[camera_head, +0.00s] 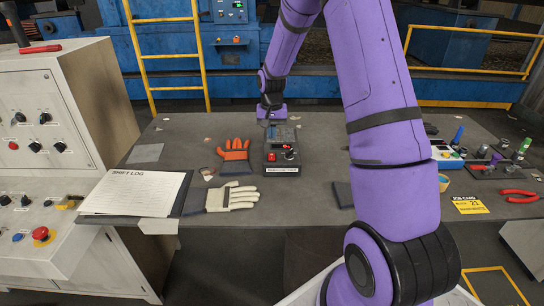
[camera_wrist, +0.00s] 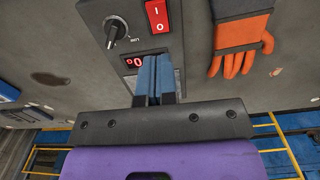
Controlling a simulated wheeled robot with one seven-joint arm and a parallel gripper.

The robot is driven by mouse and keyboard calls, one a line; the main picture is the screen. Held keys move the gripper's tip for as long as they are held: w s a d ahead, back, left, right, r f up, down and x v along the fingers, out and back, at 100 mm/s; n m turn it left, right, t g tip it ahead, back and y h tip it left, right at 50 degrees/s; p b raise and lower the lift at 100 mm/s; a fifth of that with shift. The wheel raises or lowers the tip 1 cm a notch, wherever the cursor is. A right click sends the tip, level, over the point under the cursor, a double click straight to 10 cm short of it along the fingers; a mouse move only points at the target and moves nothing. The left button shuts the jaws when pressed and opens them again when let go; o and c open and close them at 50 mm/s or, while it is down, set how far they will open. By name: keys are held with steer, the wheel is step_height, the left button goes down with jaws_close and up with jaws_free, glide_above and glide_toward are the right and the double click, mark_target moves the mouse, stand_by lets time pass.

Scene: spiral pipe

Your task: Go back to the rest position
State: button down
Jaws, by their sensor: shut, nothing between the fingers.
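My gripper (camera_wrist: 155,62) shows in the wrist view with its two blue fingers together and nothing between them. Its tips overlap the edge of the red digit display (camera_wrist: 136,61) on a dark control box (camera_wrist: 176,52); I cannot tell whether they touch it. The box also shows in the head view (camera_head: 282,169), standing mid-table. My purple arm reaches over the table to the box's far side, and the fingers are hard to make out there. The box carries a knob (camera_wrist: 116,31) and a red rocker switch (camera_wrist: 157,15).
An orange glove (camera_head: 235,155), a pale glove (camera_head: 232,197) and a shift log (camera_head: 135,193) lie left of the box. Red pliers (camera_head: 520,196) and a yellow job card (camera_head: 469,205) lie at right. A console (camera_head: 50,130) stands at left.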

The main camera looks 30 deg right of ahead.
stand_by(0.3)
steer(key=s+a+r+n+t, duration=0.1)
steer(key=s+a+r, duration=0.25)
steer(key=r, duration=0.35)
steer(key=s+a+r+n+t, duration=0.1)
steer(key=s+a+r, duration=0.1)
steer(key=s+r, duration=0.4)
steer(key=s+a+r+n, duration=0.1)
steer(key=s+a+r, duration=0.2)
steer(key=r, duration=0.4)
steer(key=s+a+r+n+t, duration=0.1)
steer(key=s+a+r, duration=0.1)
steer(key=s, duration=0.5)
steer(key=s+a+r+n+t, duration=0.1)
steer(key=s+a+r, duration=0.1)
steer(key=s, duration=0.5)
steer(key=s+a+r+n+t, duration=0.1)
steer(key=s+a+r, duration=0.2)
steer(key=s, duration=0.5)
steer(key=shift+r+n, duration=0.2)
steer(key=shift+n, duration=0.2)
steer(key=shift+d, duration=0.1)
